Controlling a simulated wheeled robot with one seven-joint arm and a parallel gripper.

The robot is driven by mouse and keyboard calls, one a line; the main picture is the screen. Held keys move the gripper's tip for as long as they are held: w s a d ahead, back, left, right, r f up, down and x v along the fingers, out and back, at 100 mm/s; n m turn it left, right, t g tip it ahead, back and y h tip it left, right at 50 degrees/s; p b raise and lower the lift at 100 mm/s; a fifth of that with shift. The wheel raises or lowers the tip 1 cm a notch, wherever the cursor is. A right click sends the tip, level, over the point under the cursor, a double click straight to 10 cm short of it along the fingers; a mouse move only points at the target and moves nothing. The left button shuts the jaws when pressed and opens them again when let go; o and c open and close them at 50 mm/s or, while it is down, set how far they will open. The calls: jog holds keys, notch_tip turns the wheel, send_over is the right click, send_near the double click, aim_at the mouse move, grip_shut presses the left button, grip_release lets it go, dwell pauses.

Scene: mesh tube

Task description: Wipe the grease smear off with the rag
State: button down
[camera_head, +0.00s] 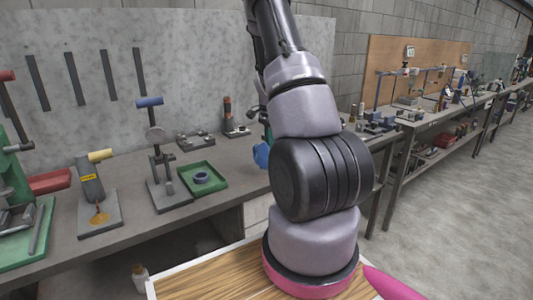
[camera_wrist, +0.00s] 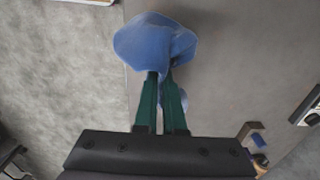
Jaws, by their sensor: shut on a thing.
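The blue rag (camera_wrist: 152,40) is held between the green fingertips of my gripper (camera_wrist: 163,78), which is shut on it. A loose part of it hangs past the fingers. In the head view the rag (camera_head: 261,155) shows at the left of my arm, over the right part of the grey bench; my arm hides most of the gripper. An amber-brown smear (camera_head: 100,217), which looks like the grease, lies on the grey base plate of a yellow-handled tool (camera_head: 90,185) at the left. The rag is well to the right of it, apart.
A lever press (camera_head: 160,165) with a blue handle and a green tray (camera_head: 203,178) holding a ring stand between the smear and the rag. A green machine (camera_head: 20,215) stands at the far left. The bench front (camera_head: 140,233) is clear.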

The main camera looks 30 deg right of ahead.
jog(key=shift+r, duration=0.8)
